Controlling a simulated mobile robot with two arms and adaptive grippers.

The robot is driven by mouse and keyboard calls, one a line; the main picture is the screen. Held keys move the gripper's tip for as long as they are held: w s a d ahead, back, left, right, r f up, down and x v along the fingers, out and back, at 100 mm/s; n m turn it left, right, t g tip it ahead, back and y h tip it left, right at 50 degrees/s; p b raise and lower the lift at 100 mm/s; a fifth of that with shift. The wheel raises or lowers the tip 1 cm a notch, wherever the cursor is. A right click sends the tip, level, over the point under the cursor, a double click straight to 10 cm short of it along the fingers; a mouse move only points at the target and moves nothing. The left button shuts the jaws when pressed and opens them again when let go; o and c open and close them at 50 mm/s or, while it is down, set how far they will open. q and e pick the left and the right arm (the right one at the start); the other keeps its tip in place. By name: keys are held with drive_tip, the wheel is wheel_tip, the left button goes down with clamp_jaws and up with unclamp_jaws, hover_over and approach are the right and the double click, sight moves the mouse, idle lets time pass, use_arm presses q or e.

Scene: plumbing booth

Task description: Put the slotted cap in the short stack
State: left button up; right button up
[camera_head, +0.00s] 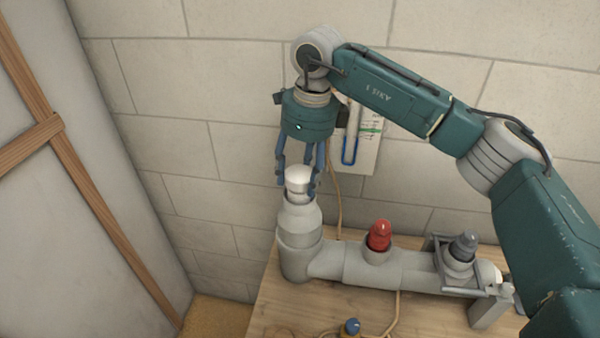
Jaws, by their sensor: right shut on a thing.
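My right gripper (298,188) points down at the left end of a grey pipe assembly, its blue fingers shut around a pale silver cap (298,176). The cap is at the mouth of the left upright stack (299,222); I cannot tell whether it is seated or just above, and no slot can be made out. A red cap (379,235) sits in the short middle stack (376,256). A dark grey cap (464,245) sits in the right stack (459,268), inside a grey frame. My left gripper is not in view.
The pipe lies on a wooden bench (272,309). A small blue-topped thing (350,327) and a tan cord lie at the front. A wood-braced panel stands at left.

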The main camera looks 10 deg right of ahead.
drive_tip(key=shift+f+b, duration=0.4)
drive_tip(key=shift+f, duration=0.05)
idle(0.3)
drive_tip(key=o, duration=1.3)
drive_tip(key=r, duration=0.8)
drive_tip(key=d+r, duration=0.1)
drive_tip(key=r, duration=0.3)
drive_tip(key=shift+s, duration=0.4)
